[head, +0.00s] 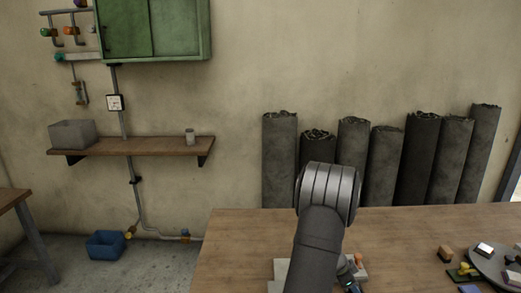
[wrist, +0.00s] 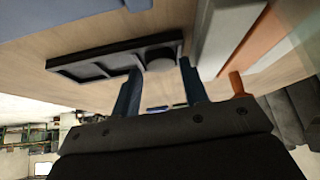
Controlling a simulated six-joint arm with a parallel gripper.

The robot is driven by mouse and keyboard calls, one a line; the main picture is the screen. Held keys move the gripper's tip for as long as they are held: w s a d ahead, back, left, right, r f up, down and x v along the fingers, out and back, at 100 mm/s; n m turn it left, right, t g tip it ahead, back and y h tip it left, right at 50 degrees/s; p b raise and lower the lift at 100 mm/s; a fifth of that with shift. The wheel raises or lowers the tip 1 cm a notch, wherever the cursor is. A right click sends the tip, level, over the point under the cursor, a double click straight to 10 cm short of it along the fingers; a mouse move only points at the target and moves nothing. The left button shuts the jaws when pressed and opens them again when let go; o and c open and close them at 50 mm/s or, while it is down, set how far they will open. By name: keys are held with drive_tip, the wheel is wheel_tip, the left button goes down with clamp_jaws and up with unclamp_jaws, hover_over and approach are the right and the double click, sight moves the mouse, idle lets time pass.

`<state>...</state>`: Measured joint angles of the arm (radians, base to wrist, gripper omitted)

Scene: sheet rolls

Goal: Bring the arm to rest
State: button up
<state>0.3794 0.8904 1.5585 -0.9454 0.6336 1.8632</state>
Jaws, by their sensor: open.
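My gripper (wrist: 159,68) shows in the wrist view with two blue fingers spread apart. It is open, and nothing is clearly held between the fingers. A dark tray (wrist: 92,55) with open compartments and a round grey part at one end lies beyond the fingertips. I cannot tell how far it is from them. In the head view my dark grey arm rises over the table's front middle, and my gripper is mostly hidden there.
The wooden table (head: 240,240) has clear room at its left. A round grey plate (head: 492,258) with small blocks is at the right. Several dark rolls (head: 279,155) stand against the wall behind. Long grey and orange bars (wrist: 262,50) lie right in the wrist view.

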drive_tip(key=shift+f, duration=0.15)
drive_tip(key=shift+r, duration=0.3)
drive_tip(key=w+v, duration=0.1)
drive_tip(key=v, duration=1.1)
drive_tip(key=x, duration=0.8)
drive_tip(key=s+x, duration=0.1)
drive_tip(key=x, duration=0.3)
drive_tip(key=shift+f, duration=0.2)
wheel_tip(320, 180, up, 5)
drive_tip(key=shift+r, duration=0.1)
drive_tip(key=s+d+r, duration=0.6)
drive_tip(key=s+r, duration=0.1)
drive_tip(key=s, duration=0.3)
drive_tip(key=w+a+r+n+t+y, duration=0.1)
drive_tip(key=w+a+n, duration=0.3)
drive_tip(key=a, duration=0.7)
drive_tip(key=w+a+r+n+t+y, duration=0.1)
drive_tip(key=w+a+n, duration=0.3)
drive_tip(key=a, duration=0.8)
drive_tip(key=w+a+r+n+t+y, duration=0.1)
drive_tip(key=w+a+n+t+y, duration=0.1)
drive_tip(key=w+a, duration=0.5)
drive_tip(key=a+n+t, duration=0.1)
drive_tip(key=a+n, duration=0.1)
drive_tip(key=a, duration=0.2)
drive_tip(key=shift+a+r+n, duration=0.35)
drive_tip(key=shift+a+n, duration=0.05)
